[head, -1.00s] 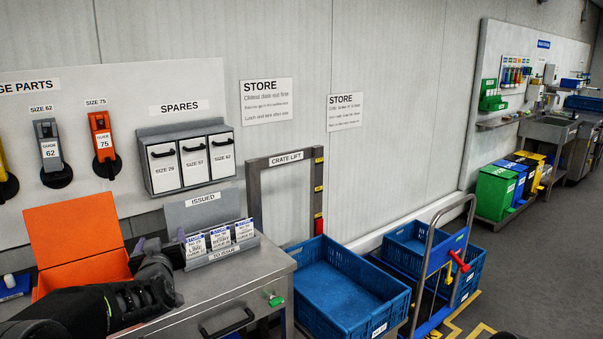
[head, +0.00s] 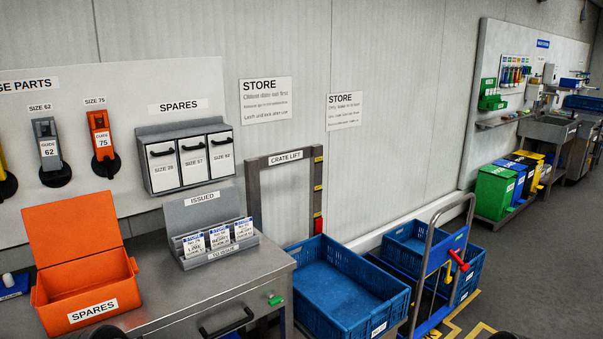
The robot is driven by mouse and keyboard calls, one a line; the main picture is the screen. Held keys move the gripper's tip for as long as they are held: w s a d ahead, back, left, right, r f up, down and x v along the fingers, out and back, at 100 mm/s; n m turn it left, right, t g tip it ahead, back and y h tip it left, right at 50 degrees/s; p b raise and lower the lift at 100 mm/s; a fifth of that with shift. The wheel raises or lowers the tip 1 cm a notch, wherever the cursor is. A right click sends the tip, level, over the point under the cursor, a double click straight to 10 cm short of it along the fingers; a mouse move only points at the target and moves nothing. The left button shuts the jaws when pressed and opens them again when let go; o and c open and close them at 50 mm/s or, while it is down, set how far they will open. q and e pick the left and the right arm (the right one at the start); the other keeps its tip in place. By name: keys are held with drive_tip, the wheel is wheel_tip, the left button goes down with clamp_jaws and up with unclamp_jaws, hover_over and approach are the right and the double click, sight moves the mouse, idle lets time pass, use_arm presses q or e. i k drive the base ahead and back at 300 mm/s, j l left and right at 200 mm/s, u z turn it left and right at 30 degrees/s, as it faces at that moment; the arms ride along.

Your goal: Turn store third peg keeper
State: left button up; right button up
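The change-parts board (head: 75,95) is on the wall at left, cut by the picture's left edge. A grey guide marked 62 (head: 49,150) and an orange guide marked 75 (head: 101,140) hang on it. A black round piece (head: 57,177) shows at the foot of the grey guide, and another (head: 108,166) at the foot of the orange one. A sliver of a yellow guide (head: 3,160) shows at the left edge. I cannot tell which part is the third peg keeper or how it is turned.
An open orange spares box (head: 85,285) stands on the steel bench (head: 175,290), beside the grey issued card rack (head: 210,225). White spares bins (head: 192,160) hang above. A blue crate (head: 345,285) and a trolley (head: 435,255) stand right. Floor at far right is clear.

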sight(49, 180)
drive_tip(key=u, duration=1.3)
drive_tip(key=i+j, duration=0.2)
drive_tip(key=i, duration=0.3)
drive_tip(key=i+l+z, duration=0.05)
